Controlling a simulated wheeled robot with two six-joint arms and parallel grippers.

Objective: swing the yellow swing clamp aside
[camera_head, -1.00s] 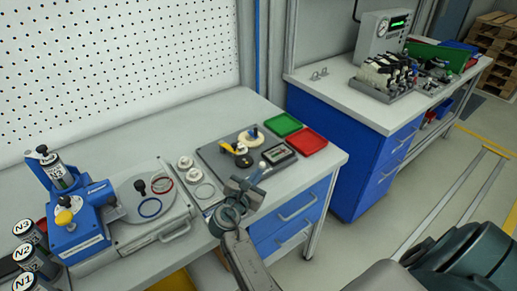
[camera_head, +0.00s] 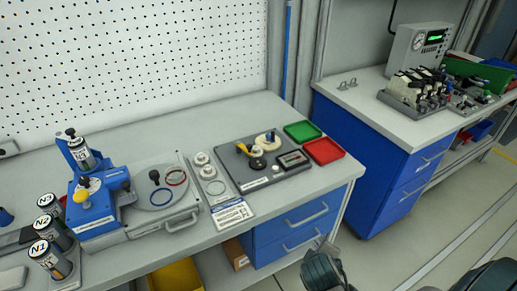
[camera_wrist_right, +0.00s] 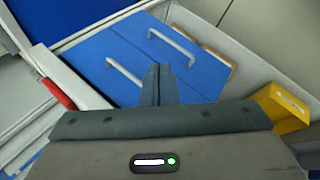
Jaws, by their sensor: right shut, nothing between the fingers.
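The yellow swing clamp (camera_head: 243,148) is on the dark fixture plate (camera_head: 233,171) on the bench in the head view. It lies at the left of a cream round part (camera_head: 268,140), close to a black round piece (camera_head: 257,163). Whether its arm overlaps the cream part is too small to tell. My right gripper is low in front of the blue drawers, at the bottom of the head view (camera_head: 326,252), well away from the clamp. In the right wrist view its fingers (camera_wrist_right: 158,82) are shut and empty. My left gripper is not in view.
Green (camera_head: 303,132) and red (camera_head: 323,151) trays sit right of the plate. A blue press-like device (camera_head: 95,210) stands at the left. Drawer handles (camera_head: 307,214) jut out below the bench edge. A yellow bin (camera_head: 175,277) sits underneath. The air above the plate is clear.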

